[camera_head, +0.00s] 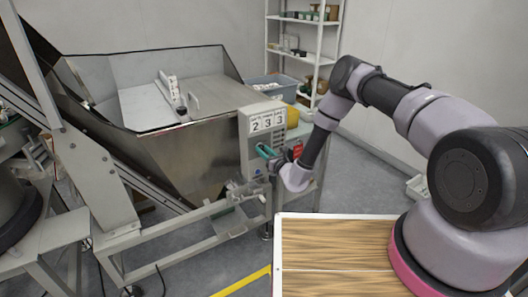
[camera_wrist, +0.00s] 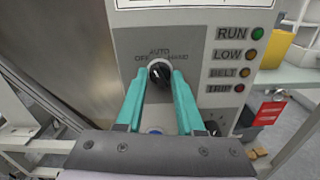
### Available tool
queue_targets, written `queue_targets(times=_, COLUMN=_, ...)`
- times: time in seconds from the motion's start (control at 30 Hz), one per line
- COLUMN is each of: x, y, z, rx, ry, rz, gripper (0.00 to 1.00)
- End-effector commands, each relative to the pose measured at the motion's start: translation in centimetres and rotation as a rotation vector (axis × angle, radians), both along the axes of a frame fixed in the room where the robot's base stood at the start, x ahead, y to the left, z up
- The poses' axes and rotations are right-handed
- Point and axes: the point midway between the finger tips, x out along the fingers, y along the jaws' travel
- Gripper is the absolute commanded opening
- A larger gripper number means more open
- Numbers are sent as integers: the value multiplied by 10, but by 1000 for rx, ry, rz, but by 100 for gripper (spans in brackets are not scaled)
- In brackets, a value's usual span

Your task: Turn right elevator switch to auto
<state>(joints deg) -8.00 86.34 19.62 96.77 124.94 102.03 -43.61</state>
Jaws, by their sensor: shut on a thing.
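The switch is a black rotary knob (camera_wrist: 160,73) on a grey control panel (camera_wrist: 195,35). The labels OFF, AUTO and HAND stand around its top, with AUTO above it. The knob's exact pointing direction is hard to read. My gripper (camera_wrist: 161,84) has teal fingers on either side of the knob and is shut on it. In the head view my gripper (camera_head: 267,152) is at the front of the control box (camera_head: 256,122), which shows the digits 233. The knob itself is hidden there by my gripper and arm.
Indicator lamps labelled RUN (camera_wrist: 257,33), LOW, BELT and TRIP line the panel's right side. A blue button (camera_wrist: 155,131) shows below the knob, between my fingers. The metal hopper (camera_head: 165,140) stands left of the box. Shelves (camera_head: 305,45) and a blue bin (camera_head: 272,87) are behind.

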Motion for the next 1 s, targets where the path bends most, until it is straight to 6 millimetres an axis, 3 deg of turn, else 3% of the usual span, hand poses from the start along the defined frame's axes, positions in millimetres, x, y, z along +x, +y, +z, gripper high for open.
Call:
queue_targets(times=0.5, x=0, y=-1, z=-1, rx=307, ry=209, rz=-1, gripper=0)
queue_targets(times=1.0, x=-1, y=0, z=-1, rx=384, ry=262, rz=0, gripper=0)
